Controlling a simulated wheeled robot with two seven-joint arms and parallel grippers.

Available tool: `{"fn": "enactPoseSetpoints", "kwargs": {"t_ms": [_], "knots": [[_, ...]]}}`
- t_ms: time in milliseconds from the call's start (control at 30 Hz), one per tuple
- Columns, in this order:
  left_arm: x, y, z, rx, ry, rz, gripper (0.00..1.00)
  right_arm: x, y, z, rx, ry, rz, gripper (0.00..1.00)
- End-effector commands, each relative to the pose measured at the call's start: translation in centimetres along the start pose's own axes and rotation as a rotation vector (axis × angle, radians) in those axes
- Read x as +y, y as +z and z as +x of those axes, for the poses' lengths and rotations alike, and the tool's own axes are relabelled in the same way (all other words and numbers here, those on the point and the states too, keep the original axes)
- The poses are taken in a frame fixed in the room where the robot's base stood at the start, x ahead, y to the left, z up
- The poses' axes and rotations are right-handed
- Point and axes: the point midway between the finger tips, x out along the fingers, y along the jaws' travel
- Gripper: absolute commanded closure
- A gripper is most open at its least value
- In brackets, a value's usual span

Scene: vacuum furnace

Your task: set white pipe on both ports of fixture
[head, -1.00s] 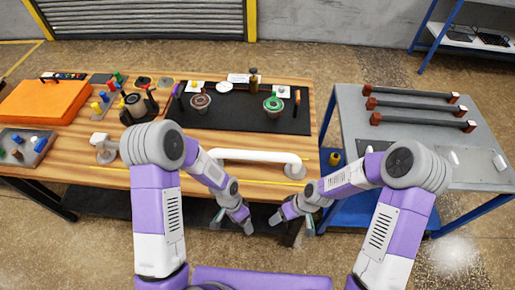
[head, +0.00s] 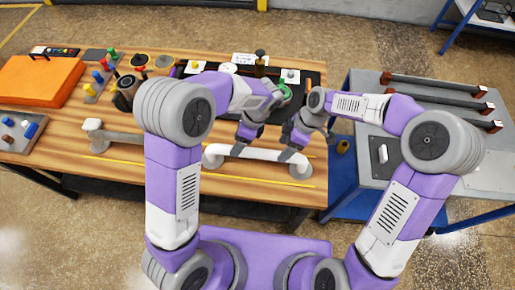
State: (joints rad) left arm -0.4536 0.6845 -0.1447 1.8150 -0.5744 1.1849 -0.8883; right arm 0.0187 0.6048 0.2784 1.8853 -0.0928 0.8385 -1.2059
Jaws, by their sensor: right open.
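The white pipe (head: 262,154) lies on the wooden table's front part, with bent ends at left and right. My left gripper (head: 240,145) is over the pipe's left half; its fingers are too small to tell open from shut. My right gripper (head: 290,150) is open over the pipe's right half, close to the bend. I cannot tell whether either touches the pipe. Behind them is a black mat (head: 312,78) with a green-ringed round port (head: 286,93). The red-ringed port seen earlier is now hidden behind my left arm.
A grey pipe-like piece (head: 118,135) lies left of the white pipe, partly behind my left arm. An orange case (head: 40,79) and a tray of small parts (head: 20,132) are at the far left. A grey cart (head: 365,90) with dark bars stands at the right.

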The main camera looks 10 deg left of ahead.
Motion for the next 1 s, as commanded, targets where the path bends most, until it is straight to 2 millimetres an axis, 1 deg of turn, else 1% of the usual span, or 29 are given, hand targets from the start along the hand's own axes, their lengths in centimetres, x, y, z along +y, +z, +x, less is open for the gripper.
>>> {"fn": "enactPoseSetpoints", "kwargs": {"t_ms": [300,433,567,700,800,900,1000], "knots": [[0.0,0.0,0.0,-0.001,0.0,0.0,0.33,0.0,0.0,0.0,0.0,0.0,0.0,0.33],[0.0,0.0,0.7,-0.002,0.002,0.0,0.33,0.0,0.0,0.7,-0.001,-0.002,0.0,0.33],[0.0,0.0,2.4,-0.003,0.003,0.0,0.33,-0.1,0.1,2.4,-0.001,-0.005,0.001,0.33],[0.0,0.0,4.6,-0.002,0.005,-0.001,0.33,-0.1,0.0,4.6,-0.001,-0.005,0.0,0.33],[0.0,0.0,5.9,-0.003,0.003,0.0,0.33,0.0,0.0,5.9,-0.001,-0.003,0.001,0.33],[0.0,0.0,6.9,-0.003,0.003,0.0,0.33,0.0,0.0,6.9,0.0,-0.002,0.001,0.33],[0.0,0.0,7.4,0.0,0.0,-0.001,0.33,0.0,0.0,7.5,0.0,-0.002,0.001,0.33]]}}
